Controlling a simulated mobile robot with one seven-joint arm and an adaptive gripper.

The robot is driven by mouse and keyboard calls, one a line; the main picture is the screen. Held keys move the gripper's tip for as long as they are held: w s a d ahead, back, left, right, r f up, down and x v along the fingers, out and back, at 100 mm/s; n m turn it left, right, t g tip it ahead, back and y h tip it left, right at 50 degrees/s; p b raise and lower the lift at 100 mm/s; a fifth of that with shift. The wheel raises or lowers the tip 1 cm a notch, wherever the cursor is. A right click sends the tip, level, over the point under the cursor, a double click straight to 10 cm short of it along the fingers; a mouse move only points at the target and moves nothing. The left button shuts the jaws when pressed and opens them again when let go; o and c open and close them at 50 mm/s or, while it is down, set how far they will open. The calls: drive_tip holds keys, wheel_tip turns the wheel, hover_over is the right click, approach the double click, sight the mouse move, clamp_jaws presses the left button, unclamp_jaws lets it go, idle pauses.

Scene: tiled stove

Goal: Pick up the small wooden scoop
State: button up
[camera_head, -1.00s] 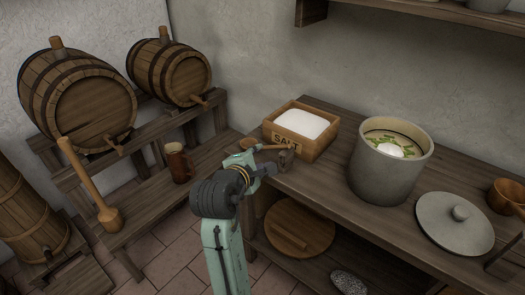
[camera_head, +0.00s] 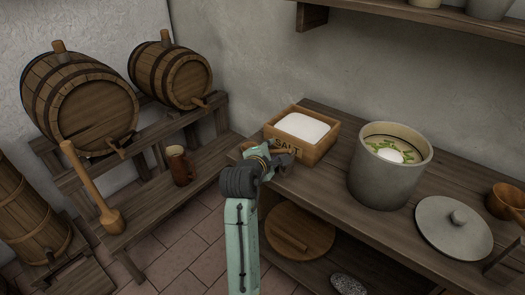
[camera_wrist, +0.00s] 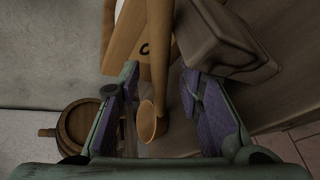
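The small wooden scoop (camera_wrist: 160,70) shows in the wrist view, its handle running up the picture and its round bowl (camera_wrist: 148,122) low between the fingers. In the head view, part of its handle (camera_head: 284,150) shows in front of the salt box, with the rest hidden by my gripper. My gripper (camera_wrist: 160,88) is open, with one purple-padded finger on each side of the scoop. There are visible gaps between the pads and the scoop. In the head view my gripper (camera_head: 281,160) is at the bench's left end.
The salt box (camera_head: 327,153) stands close behind the scoop. A dark block-like object (camera_wrist: 222,42) is close to the right finger in the wrist view. A grey crock (camera_head: 385,178) and its lid (camera_head: 452,226) are farther right. A mug (camera_head: 179,167) stands on the left bench.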

drive_tip(key=shift+c, duration=0.5)
clamp_jaws()
drive_tip(key=shift+r, duration=0.15)
